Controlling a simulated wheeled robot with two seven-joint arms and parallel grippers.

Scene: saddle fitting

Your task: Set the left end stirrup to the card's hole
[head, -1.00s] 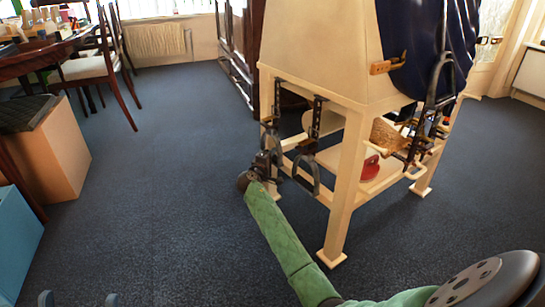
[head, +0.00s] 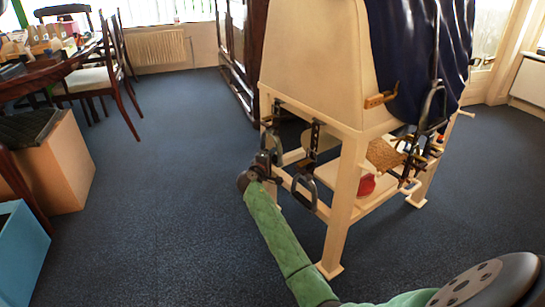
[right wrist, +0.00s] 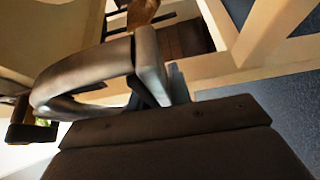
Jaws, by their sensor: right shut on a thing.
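A cream wooden stand (head: 346,190) bears the saddle with its dark blue cover (head: 408,60). Two dark strap leathers hang at its left end. The left leather (head: 275,112) leads down to a dark metal stirrup (head: 272,143). My right gripper (head: 266,162) is shut on that stirrup, beside the stand's left leg. In the right wrist view, a metal stirrup bow (right wrist: 90,75) stands just beyond the dark gripper body. A second stirrup (head: 303,192) hangs free from the other leather (head: 315,138). I cannot make out the card or its hole. My left gripper is out of view.
More straps and a stirrup (head: 432,105) hang at the stand's right side. A red thing (head: 367,184) lies on the lower shelf. A cardboard-coloured box (head: 60,165) and a blue box (head: 20,250) stand at the left. The carpet between is clear.

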